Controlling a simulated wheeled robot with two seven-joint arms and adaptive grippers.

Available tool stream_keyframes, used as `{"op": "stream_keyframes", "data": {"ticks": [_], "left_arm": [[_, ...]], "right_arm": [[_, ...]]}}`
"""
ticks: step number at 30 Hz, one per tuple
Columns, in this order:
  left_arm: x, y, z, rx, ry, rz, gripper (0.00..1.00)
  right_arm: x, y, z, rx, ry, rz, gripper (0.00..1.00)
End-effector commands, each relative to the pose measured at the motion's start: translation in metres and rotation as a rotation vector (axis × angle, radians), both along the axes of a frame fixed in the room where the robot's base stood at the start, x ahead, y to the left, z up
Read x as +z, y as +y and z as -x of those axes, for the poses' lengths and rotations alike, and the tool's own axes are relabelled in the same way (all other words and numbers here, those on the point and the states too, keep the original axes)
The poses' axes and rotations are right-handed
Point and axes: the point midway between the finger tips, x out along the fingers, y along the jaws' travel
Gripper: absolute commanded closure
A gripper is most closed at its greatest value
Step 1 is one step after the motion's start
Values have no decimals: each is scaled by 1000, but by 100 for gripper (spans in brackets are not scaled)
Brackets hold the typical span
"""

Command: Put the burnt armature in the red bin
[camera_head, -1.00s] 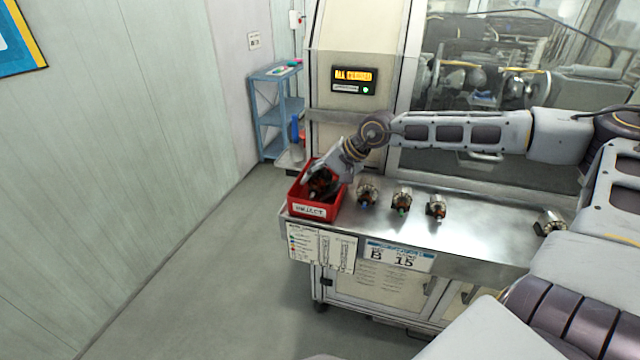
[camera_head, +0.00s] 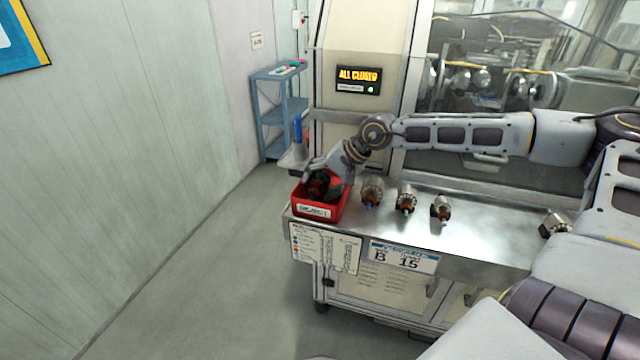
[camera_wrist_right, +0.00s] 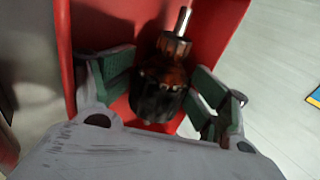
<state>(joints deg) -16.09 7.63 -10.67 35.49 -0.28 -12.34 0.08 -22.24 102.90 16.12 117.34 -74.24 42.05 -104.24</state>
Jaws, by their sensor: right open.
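The red bin (camera_head: 318,211) stands at the left end of the steel table and carries a white label. My right gripper (camera_head: 320,188) reaches down into it from the upper right. The burnt armature (camera_wrist_right: 160,85), dark and brown with a bare steel shaft, is inside the red bin (camera_wrist_right: 218,20) in the right wrist view. It lies between the green-padded fingers of my right gripper (camera_wrist_right: 160,92), which are open, with a gap visible beside it. The lower end of the armature is partly hidden by the gripper body. My left gripper is not in view.
Three armatures, the nearest one (camera_head: 372,192) to the bin, stand in a row on the steel table (camera_head: 480,222). Another armature (camera_head: 555,224) lies at the right. A machine with a lit display (camera_head: 358,75) stands behind. A blue shelf (camera_head: 275,115) is at the back left.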

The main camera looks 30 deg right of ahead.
Motion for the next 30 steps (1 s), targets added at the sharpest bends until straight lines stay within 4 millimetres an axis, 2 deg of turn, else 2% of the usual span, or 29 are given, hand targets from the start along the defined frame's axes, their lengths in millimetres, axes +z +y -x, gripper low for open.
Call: {"op": "stream_keyframes", "data": {"ticks": [1,15,19,30], "left_arm": [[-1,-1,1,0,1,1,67],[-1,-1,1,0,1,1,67],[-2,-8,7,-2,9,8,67],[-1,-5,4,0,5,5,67]], "right_arm": [[-16,-1,8,-1,36,3,22],[-15,-3,6,-4,33,6,22],[-16,-4,7,-5,37,6,22],[-9,-7,8,-6,32,5,22]]}}
